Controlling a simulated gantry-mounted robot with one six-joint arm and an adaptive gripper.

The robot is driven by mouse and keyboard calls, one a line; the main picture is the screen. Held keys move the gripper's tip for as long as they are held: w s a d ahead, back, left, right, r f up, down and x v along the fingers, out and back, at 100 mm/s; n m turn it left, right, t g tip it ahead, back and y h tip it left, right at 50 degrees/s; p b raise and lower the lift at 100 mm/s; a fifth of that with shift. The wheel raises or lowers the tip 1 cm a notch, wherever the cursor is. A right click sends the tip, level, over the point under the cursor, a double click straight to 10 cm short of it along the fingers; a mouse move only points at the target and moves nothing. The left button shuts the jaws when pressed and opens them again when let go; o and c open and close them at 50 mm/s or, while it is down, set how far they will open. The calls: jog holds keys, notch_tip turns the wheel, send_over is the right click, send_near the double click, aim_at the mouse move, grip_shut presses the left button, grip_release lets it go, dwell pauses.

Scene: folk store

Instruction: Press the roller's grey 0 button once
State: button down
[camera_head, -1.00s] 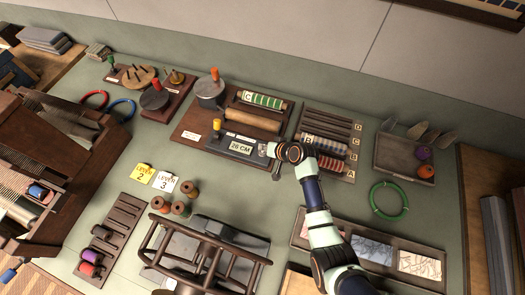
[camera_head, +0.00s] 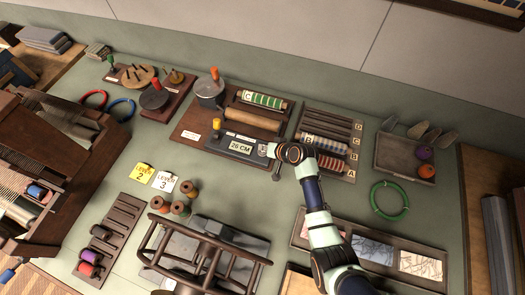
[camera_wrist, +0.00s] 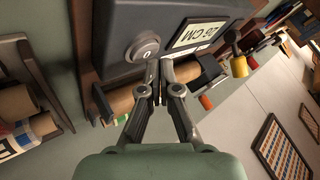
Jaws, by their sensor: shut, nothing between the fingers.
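The roller is a dark base with a wooden roller bar (camera_head: 252,118) and a grey control box (camera_head: 232,148) whose display reads 26 CM. In the wrist view the control box (camera_wrist: 172,22) fills the top, with the round grey button (camera_wrist: 143,50) on it, marked 0. My gripper (camera_wrist: 159,68) is shut and empty. Its fingertips appear just below and right of the button in that view; I cannot tell whether they touch the box. In the head view my gripper (camera_head: 270,150) is at the box's right end, and the button is hard to make out.
A yellow-topped lever (camera_head: 216,125) stands at the box's left, an orange-topped one (camera_head: 214,74) farther back. A rack of striped rolls (camera_head: 326,145) is close on the right. A metal frame (camera_head: 208,240) stands in front. Green tabletop (camera_head: 290,195) is clear before the box.

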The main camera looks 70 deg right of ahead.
jog(key=shift+f+b, duration=0.35)
jog(key=shift+f, duration=0.25)
dwell(0.8)
jog(key=shift+r+p, duration=0.9)
notch_tip(320, 180, up, 5)
jog(key=p, duration=0.4)
jog(key=shift+p, duration=0.4)
dwell(0.4)
